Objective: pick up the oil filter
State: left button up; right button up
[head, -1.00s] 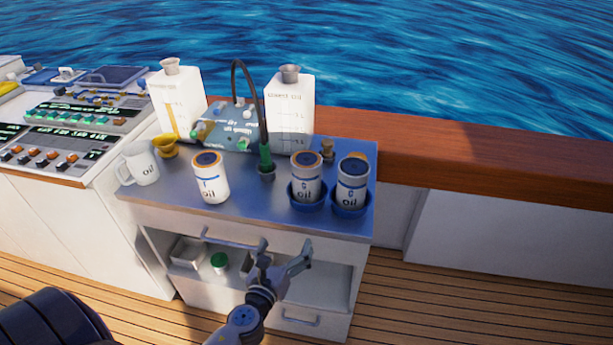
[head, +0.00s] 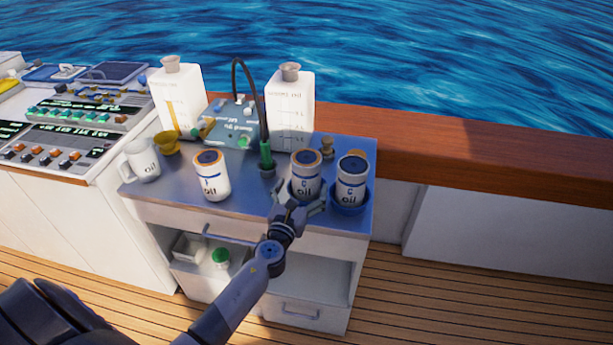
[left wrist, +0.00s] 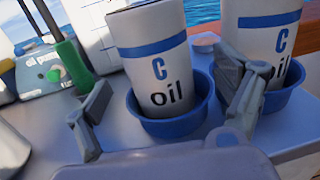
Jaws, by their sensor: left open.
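Three white oil filters with blue bands and "oil" lettering stand upright on the metal counter. The left filter (head: 212,178) stands directly on the top. The middle filter (head: 306,170) and the right filter (head: 351,178) each stand in a blue dish. My left gripper (head: 301,200) is open at the front of the middle filter and hides part of its dish. In the left wrist view, the middle filter (left wrist: 158,62) sits in its dish (left wrist: 170,127) between and beyond my spread fingers (left wrist: 168,108). I cannot tell whether they touch it. The right finger partly covers the right filter (left wrist: 258,35).
A green-handled hose tool (head: 266,156) stands left of the middle filter. Two white jugs (head: 290,115) (head: 178,105), a pump panel (head: 230,125), a yellow funnel (head: 167,142) and a mug (head: 143,160) are behind and left.

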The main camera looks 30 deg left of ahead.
aim_at(306, 157)
pick_arm(q)
jog(key=w, duration=0.2)
jog(key=w+a, duration=0.1)
jog(key=w, duration=0.2)
jog(key=shift+a+r, duration=0.15)
jog(key=shift+r, duration=0.1)
jog(key=c, duration=1.3)
jog(key=shift+r, duration=0.1)
notch_tip(306, 157, up, 11)
jog(key=p, duration=0.9)
jog(key=shift+r+p, duration=1.95)
jog(key=shift+r, duration=2.45)
